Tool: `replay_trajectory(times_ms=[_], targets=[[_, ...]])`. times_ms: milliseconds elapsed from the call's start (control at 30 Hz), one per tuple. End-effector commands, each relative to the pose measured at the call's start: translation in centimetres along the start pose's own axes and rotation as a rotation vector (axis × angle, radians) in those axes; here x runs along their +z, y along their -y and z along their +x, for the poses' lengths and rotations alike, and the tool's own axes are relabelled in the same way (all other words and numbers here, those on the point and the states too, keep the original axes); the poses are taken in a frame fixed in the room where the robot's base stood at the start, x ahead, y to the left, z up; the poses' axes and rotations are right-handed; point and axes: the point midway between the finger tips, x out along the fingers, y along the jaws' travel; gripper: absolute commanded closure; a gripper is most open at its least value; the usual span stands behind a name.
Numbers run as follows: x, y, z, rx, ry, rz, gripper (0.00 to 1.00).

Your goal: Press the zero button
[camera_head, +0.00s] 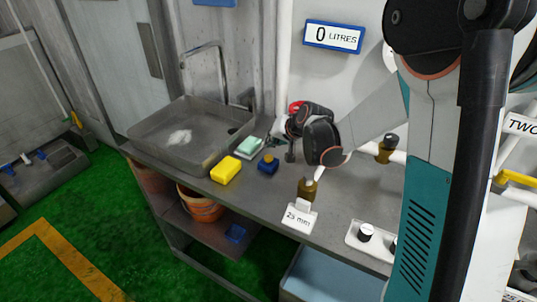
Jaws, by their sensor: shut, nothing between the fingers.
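No button with a readable zero label shows. A small blue block with a brownish top (268,163) stands on the grey counter (250,195), just left of my gripper. A white plate with round knobs or buttons (365,233) lies at the counter's right front, partly hidden behind my arm. I cannot tell which of these is the zero button. A blue-framed display (333,36) on the wall reads "0 LITRES". My gripper (282,143) is small and partly hidden by its own wrist; it is shut and empty over the back of the counter.
A sink (185,135) with a tap is at the left. A yellow sponge (226,170) and a pale green soap bar (239,147) lie beside it. A brass fitting (307,189) stands behind a "25 mm" card (298,217). An orange bucket (200,205) is on the shelf below.

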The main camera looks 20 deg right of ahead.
Motion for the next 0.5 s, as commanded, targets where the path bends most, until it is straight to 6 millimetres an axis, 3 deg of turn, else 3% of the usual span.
replay_trajectory(times_ms=[233,500], targets=[[-1.2,1.2,-1.7,0.000,0.000,0.000,1.00],[-1.3,1.3,-1.7,0.000,0.000,0.000,1.00]])
